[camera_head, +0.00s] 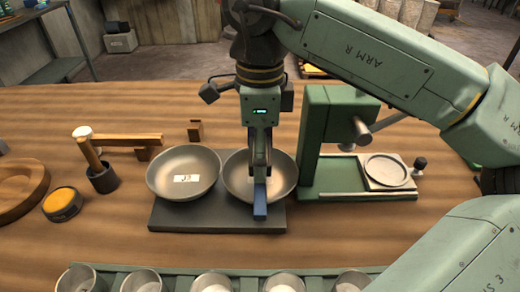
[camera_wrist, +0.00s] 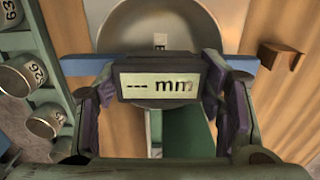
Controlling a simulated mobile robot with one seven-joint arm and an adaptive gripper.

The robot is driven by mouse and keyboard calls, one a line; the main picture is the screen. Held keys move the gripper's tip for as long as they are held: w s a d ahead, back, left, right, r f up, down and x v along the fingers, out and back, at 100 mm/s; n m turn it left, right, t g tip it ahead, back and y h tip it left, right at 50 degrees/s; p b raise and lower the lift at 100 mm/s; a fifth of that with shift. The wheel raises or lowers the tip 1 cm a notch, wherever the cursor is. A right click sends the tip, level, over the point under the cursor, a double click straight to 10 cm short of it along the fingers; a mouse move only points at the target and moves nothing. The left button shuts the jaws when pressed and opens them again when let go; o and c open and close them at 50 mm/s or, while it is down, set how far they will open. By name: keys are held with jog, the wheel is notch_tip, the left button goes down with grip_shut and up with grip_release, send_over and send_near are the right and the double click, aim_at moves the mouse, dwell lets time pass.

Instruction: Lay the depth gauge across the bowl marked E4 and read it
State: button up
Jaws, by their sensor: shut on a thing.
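My gripper (camera_head: 260,165) is shut on the depth gauge, a blue bar (camera_head: 260,201) with a display (camera_wrist: 157,84) reading "--- mm". The gripper points down over the right one of two grey metal bowls. In the wrist view, the bar lies level between the fingers and crosses in front of a bowl (camera_wrist: 180,25). I cannot tell whether the bar touches the rim. The right bowl (camera_head: 285,180) shows no readable mark; the gripper and gauge cover part of it. The left bowl (camera_head: 200,163) has a white label that looks like "J5".
Both bowls stand on a dark slab (camera_head: 180,217). A green press-like machine (camera_head: 330,140) stands close on the right. Several cups (camera_head: 212,282) line the front edge.

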jog(key=o, duration=1.6)
jog(key=shift+c, duration=0.2)
notch_tip(320, 180, up, 12)
